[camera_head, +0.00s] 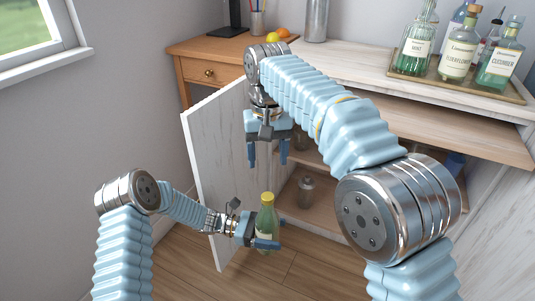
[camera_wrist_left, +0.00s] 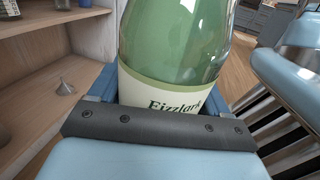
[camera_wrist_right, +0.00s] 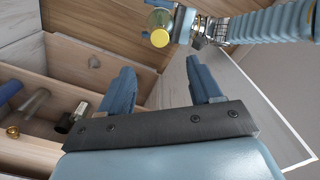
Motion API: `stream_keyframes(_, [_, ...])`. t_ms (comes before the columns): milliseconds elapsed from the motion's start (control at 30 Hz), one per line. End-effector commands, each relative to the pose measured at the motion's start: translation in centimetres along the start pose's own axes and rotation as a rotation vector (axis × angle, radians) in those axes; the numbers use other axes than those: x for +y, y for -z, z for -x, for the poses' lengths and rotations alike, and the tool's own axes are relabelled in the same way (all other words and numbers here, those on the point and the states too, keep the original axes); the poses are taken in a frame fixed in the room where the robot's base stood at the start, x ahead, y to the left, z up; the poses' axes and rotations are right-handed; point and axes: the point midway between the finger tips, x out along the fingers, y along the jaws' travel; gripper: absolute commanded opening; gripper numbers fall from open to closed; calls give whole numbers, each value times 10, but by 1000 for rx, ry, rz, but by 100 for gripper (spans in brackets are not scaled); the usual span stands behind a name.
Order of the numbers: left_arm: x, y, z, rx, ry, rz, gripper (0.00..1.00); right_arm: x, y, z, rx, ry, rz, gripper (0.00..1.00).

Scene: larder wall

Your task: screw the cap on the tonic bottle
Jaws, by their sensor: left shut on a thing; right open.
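The tonic bottle (camera_head: 266,221), green glass with a pale label reading "Fizzlark", stands about upright in front of the open cupboard. My left gripper (camera_head: 266,243) is shut around its lower body. The label and shoulder fill the left wrist view (camera_wrist_left: 170,85); the top is out of that frame. A yellow cap (camera_head: 267,197) sits on the bottle's top; it shows as a yellow disc in the right wrist view (camera_wrist_right: 160,38). I cannot tell how tightly it is seated. My right gripper (camera_head: 268,154) is open and empty, fingers downward, above the bottle and apart from it.
An open white cupboard door (camera_head: 222,170) stands behind the grippers. A jar (camera_head: 306,192) is on a cupboard shelf, and a small funnel (camera_wrist_left: 65,85) shows in the left wrist view. A tray (camera_head: 447,84) of bottles stands on the counter. Wooden floor lies below.

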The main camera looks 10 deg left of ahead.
Motion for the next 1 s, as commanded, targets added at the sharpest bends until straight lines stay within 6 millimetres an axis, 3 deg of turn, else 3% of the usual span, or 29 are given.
stream_keyframes(300, [0, -2, 0, -3, 1, -2, 0, 1, 1, -2, 1, 1, 2, 64])
stream_keyframes(367, [0, -2, 0, -3, 1, -2, 0, 2, 5, -9, 7, 4, 9, 64])
stream_keyframes(467, [0, -1, 0, -3, 0, -2, 0, 10, 22, -38, 31, 19, 37, 64])
stream_keyframes(567, [0, -1, 0, -3, 0, -2, 0, 25, 47, -89, 82, 43, 91, 64])
stream_keyframes(700, [0, -2, 0, -3, 0, -2, 0, 57, 74, -184, 183, 77, 183, 64])
stream_keyframes(767, [0, -2, 0, -3, 0, -2, 0, 73, 77, -226, 226, 89, 210, 64])
stream_keyframes(867, [0, -2, 0, -3, 0, -2, 0, 100, 62, -299, 277, 112, 215, 64])
stream_keyframes(900, [0, -2, 0, -3, 0, -2, 0, 112, 46, -329, 283, 126, 195, 64])
stream_keyframes(967, [0, -2, 0, -3, 0, -2, 0, 125, 14, -369, 279, 154, 140, 64])
stream_keyframes(1000, [0, -2, 0, -3, 1, -2, 0, 130, -12, -392, 266, 177, 91, 64])
